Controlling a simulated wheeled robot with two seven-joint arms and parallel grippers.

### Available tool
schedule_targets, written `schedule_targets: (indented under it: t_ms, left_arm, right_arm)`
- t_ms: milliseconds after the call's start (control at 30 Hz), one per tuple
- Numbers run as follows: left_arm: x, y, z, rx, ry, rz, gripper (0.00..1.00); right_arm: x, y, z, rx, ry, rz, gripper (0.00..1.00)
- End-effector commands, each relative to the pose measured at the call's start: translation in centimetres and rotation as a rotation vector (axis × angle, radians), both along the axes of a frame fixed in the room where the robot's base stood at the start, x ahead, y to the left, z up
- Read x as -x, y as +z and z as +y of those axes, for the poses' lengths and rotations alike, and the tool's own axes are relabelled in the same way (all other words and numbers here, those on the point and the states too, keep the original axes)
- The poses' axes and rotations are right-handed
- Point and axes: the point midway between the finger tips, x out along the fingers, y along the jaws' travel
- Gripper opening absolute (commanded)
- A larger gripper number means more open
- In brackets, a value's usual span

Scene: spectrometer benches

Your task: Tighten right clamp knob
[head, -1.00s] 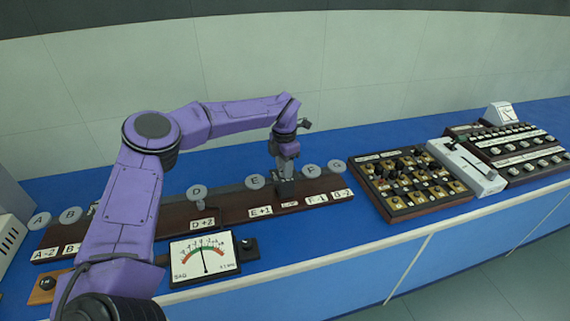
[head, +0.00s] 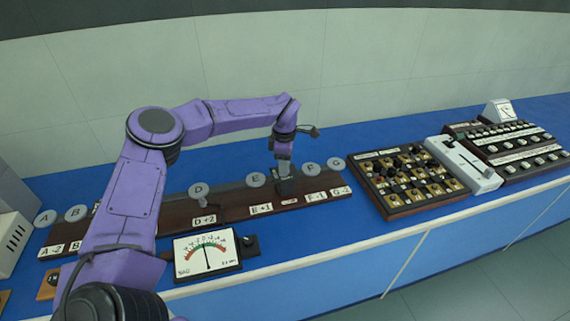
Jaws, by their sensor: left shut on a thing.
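A long dark wooden board (head: 235,214) lies on the blue bench with a row of grey round discs lettered A, B, D, E, F and G. My left gripper (head: 285,184) points down at the board between disc E (head: 256,180) and disc F (head: 311,170). It is shut on a small dark block-like part there, which looks like a clamp knob; the fingers hide most of it. Disc G (head: 336,163) is at the board's right end. My right gripper is not in view.
A dial meter (head: 206,256) stands in front of the board. To the right are a brass-contact plug box (head: 408,205), a white slide device (head: 464,165) and a dark knob box (head: 525,152). Bare blue bench lies between meter and plug box.

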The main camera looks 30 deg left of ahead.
Motion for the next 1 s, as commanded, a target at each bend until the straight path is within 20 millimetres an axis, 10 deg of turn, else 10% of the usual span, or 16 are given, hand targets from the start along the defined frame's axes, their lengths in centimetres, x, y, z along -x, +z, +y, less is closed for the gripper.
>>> schedule_targets:
  t_ms: [467,500,567,1000]
  left_arm:
    - [0.0,0.0,0.0,0.000,-0.015,-0.001,0.03]
    - [0.0,0.0,0.0,0.000,-0.015,-0.001,0.37]
    - [0.0,0.0,0.0,0.000,-0.015,-0.001,0.57]
    - [-0.1,1.6,0.0,0.000,-0.015,-0.005,0.60]
  right_arm:
    - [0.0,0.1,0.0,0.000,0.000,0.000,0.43]
    - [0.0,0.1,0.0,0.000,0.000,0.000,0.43]
    - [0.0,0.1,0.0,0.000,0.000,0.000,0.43]
    - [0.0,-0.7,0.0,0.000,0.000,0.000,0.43]
